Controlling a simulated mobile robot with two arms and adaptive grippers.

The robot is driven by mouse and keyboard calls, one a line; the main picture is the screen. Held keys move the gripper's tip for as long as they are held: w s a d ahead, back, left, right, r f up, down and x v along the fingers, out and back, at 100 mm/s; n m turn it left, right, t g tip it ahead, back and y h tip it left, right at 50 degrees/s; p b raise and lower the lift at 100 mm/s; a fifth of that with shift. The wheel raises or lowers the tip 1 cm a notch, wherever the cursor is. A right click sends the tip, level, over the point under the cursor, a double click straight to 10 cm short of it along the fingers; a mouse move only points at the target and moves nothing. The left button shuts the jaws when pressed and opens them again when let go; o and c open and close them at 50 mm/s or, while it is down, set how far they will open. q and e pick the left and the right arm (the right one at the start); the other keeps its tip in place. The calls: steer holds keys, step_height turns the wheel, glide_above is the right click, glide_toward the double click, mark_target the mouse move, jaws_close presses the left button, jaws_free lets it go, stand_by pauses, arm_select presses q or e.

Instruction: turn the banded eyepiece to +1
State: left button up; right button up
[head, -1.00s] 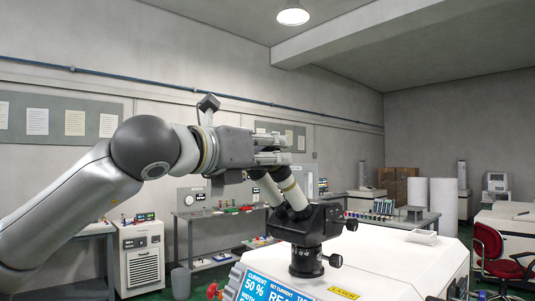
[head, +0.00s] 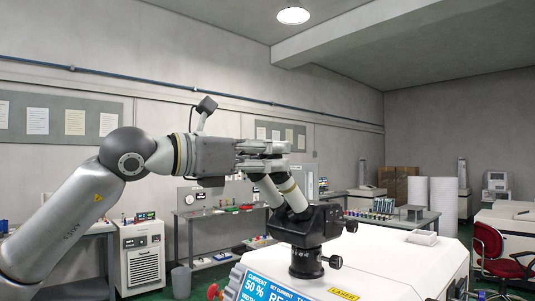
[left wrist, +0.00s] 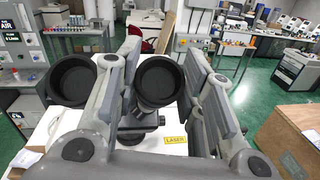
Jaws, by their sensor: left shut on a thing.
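A black microscope-like viewer head (head: 308,225) stands on the white machine, with two eyepieces tilted up to the left. The nearer, right-hand one is the banded eyepiece (head: 289,187), with a cream band on its barrel; the other eyepiece (head: 268,188) is behind it to the left. My left gripper (head: 284,156) is at the upper ends of the eyepieces. The other eyecup (left wrist: 72,80) is outside the left finger. The eyepiece scale marks cannot be read. My right gripper is not in view.
The white laser machine (head: 400,262) carries a blue display panel (head: 262,287) and a yellow label (head: 343,294). Behind are a workbench (head: 215,214), a white cabinet unit (head: 140,255) and a red chair (head: 490,245). The air above the machine's right side is clear.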

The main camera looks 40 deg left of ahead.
arm_select(q)
steer(key=o, duration=0.7)
steer(key=shift+r, duration=0.1)
steer(key=shift+o, duration=0.4)
steer(key=shift+a, duration=0.1)
steer(key=v, duration=1.2)
